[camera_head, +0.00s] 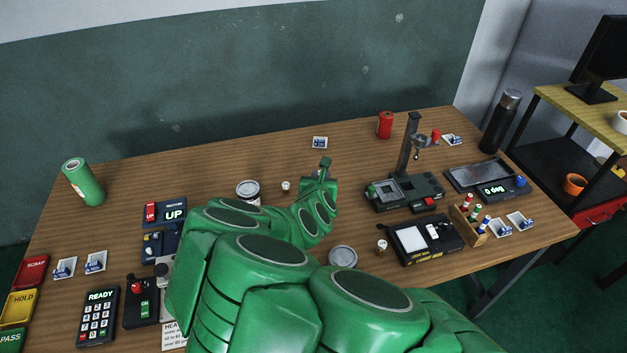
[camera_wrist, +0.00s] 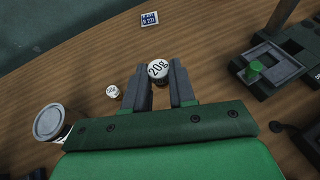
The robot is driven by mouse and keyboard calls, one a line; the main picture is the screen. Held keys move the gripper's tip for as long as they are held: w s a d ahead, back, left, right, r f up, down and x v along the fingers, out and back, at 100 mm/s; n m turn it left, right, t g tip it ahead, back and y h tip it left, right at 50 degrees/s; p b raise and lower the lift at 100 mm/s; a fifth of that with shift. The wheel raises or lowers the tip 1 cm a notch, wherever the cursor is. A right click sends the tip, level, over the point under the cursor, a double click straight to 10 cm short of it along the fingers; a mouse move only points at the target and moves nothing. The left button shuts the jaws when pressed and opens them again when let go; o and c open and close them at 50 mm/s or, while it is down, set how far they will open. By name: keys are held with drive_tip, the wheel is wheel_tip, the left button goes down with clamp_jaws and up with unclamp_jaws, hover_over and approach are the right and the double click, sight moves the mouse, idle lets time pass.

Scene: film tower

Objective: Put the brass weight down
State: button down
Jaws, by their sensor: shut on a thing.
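My gripper (camera_head: 325,168) reaches over the middle of the wooden table. In the wrist view, its two dark fingers (camera_wrist: 158,80) are shut on a small weight (camera_wrist: 158,69) with a white round top marked 20g, near the fingertips. Its brass sides are mostly hidden, and I cannot make it out in the head view. I cannot tell whether it touches the table. A smaller weight with a white top (camera_wrist: 113,92) stands on the table left of the fingers, apart from them; it also shows in the head view (camera_head: 286,186).
A grey-lidded can (camera_wrist: 48,122) stands left of the gripper. A device with a column (camera_head: 408,150) stands to the right. Another small white-topped piece (camera_head: 381,246) stands near a dark box (camera_head: 425,240). Bare table (camera_head: 240,160) lies behind the gripper, around a blue-white card (camera_head: 320,142).

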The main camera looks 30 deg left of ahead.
drive_tip(key=w+a+f, duration=0.3)
drive_tip(key=w+f, duration=0.1)
drive_tip(key=w+a+f, duration=0.3)
drive_tip(key=shift+w+a+f, duration=0.35)
drive_tip(key=shift+w+a, duration=0.05)
drive_tip(key=shift+w+a+f, duration=0.1)
drive_tip(key=shift+w+f, duration=0.1)
drive_tip(key=shift+f, duration=0.05)
idle(0.3)
drive_tip(key=shift+w+a+f, duration=0.15)
drive_tip(key=shift+w+f, duration=0.05)
drive_tip(key=shift+f, duration=1.6)
drive_tip(key=c, duration=0.9)
unclamp_jaws()
drive_tip(key=shift+f, duration=0.1)
drive_tip(key=shift+c, duration=0.2)
